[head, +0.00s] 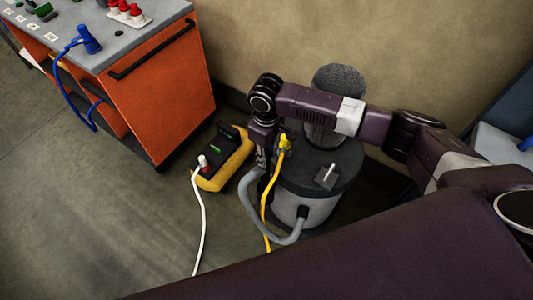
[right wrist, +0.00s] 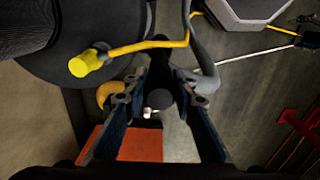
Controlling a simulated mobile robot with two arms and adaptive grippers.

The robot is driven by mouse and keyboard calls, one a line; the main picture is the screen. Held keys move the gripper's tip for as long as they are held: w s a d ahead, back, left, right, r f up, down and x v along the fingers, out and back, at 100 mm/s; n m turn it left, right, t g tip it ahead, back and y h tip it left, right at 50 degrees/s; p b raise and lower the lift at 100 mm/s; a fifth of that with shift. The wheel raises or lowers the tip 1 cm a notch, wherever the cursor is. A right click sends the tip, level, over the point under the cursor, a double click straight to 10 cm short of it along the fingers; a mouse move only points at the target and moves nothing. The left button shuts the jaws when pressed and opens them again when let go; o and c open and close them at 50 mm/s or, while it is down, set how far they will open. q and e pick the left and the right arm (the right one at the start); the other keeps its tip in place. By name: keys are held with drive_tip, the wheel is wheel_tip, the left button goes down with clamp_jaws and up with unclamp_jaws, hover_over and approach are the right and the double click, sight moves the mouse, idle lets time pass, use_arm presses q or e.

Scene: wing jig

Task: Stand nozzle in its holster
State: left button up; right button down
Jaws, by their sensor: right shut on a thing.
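My right gripper (head: 262,158) points down at the left side of the grey canister vacuum (head: 285,205) with its dark lid. In the right wrist view its two fingers (right wrist: 160,100) are closed on the dark nozzle (right wrist: 160,102), whose round end shows between them. A grey hose (head: 278,238) loops from the gripper area to a dark port on the vacuum's front. The hose also shows in the right wrist view (right wrist: 204,78). I cannot clearly make out the holster; the arm and gripper cover part of the vacuum. My left gripper is out of view.
A yellow plug (head: 284,143) with a yellow cable is at the vacuum's lid. A yellow and black power box (head: 222,165) with a white-cabled plug stands on the floor just left. An orange cabinet (head: 165,90) stands farther left. The wall is close behind. Floor at left is clear.

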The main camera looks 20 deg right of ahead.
drive_tip(key=shift+f+b, duration=0.6)
drive_tip(key=shift+f, duration=1.2)
drive_tip(key=c, duration=1.5)
unclamp_jaws()
wheel_tip(320, 180, up, 12)
drive_tip(key=shift+r, duration=0.1)
